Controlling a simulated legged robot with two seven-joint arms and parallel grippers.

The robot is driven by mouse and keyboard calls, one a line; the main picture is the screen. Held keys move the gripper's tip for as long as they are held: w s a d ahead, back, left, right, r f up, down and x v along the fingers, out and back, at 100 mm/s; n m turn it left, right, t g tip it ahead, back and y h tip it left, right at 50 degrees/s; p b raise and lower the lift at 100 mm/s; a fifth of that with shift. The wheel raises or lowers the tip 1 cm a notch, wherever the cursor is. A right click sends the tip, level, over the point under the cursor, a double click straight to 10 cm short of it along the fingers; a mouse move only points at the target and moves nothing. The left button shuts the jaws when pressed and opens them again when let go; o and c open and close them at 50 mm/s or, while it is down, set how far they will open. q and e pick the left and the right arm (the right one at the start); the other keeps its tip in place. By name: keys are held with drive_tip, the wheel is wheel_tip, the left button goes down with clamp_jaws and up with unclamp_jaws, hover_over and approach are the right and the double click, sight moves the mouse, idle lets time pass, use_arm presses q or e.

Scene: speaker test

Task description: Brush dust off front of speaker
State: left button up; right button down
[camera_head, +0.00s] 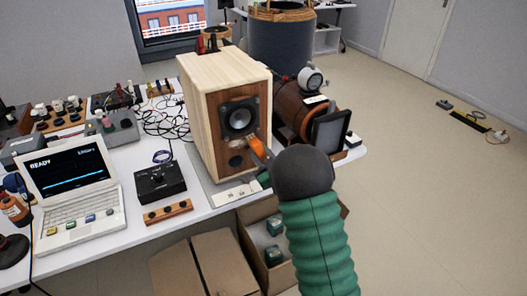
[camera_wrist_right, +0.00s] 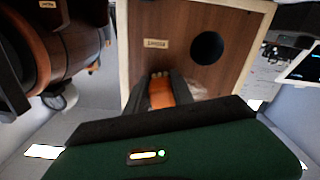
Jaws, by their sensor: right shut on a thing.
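The speaker (camera_head: 201,98) is a pale wooden box with a brown front, standing upright near the table's right end. Its front carries a cone in a dark square frame and a round dark port below. My right gripper (camera_head: 262,162) is at the lower right of this front, shut on an orange brush (camera_head: 258,148). In the right wrist view the brush (camera_wrist_right: 162,95) sits between the dark fingers, close to the speaker front (camera_wrist_right: 178,47). I cannot tell whether its bristles touch the wood. My left gripper is not in view.
A white laptop-like device (camera_head: 72,182) and a black control box (camera_head: 160,182) stand left of the speaker on the white table (camera_head: 120,225). A brown cylindrical device (camera_head: 292,112) stands close on its right.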

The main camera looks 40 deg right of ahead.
drive_tip(key=shift+w+a, duration=0.2)
drive_tip(key=shift+a, duration=0.7)
drive_tip(key=shift+w+a, duration=0.15)
drive_tip(key=shift+a, duration=0.7)
drive_tip(key=shift+w+a, duration=0.2)
drive_tip(key=shift+a, duration=0.7)
drive_tip(key=shift+w+a+r+b, duration=0.1)
drive_tip(key=shift+w+a+b, duration=0.15)
drive_tip(key=shift+a, duration=0.6)
drive_tip(key=shift+w+a+b, duration=0.25)
drive_tip(key=shift+a, duration=0.55)
drive_tip(key=shift+v, duration=2.95)
drive_tip(key=shift+s, duration=0.15)
drive_tip(key=v, duration=0.2)
drive_tip(key=shift+s+b, duration=0.35)
